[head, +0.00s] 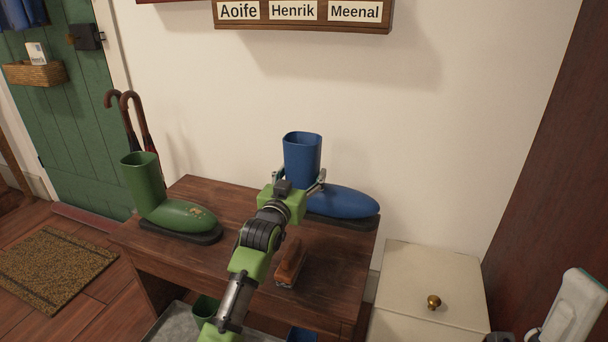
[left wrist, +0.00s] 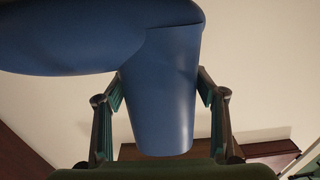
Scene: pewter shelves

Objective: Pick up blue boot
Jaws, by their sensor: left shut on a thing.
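The blue boot (head: 345,201) is upright at the back right of the wooden bench (head: 232,200), toe to the right. I cannot tell whether its dark sole touches the bench top. My left gripper (head: 300,184) is shut on the boot's shaft, with a finger on each side. In the left wrist view the shaft (left wrist: 160,95) fills the space between the fingers (left wrist: 161,110), and the foot part runs off to the upper left. My arm hides part of the boot's heel.
A green boot (head: 178,213) stands at the bench's left end. A brown brush (head: 291,264) lies right of my arm. Below are a grey tray (head: 172,325), a green item (head: 206,306) and a blue item (head: 301,334). A cream cabinet (head: 425,290) stands right. Name labels hang above.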

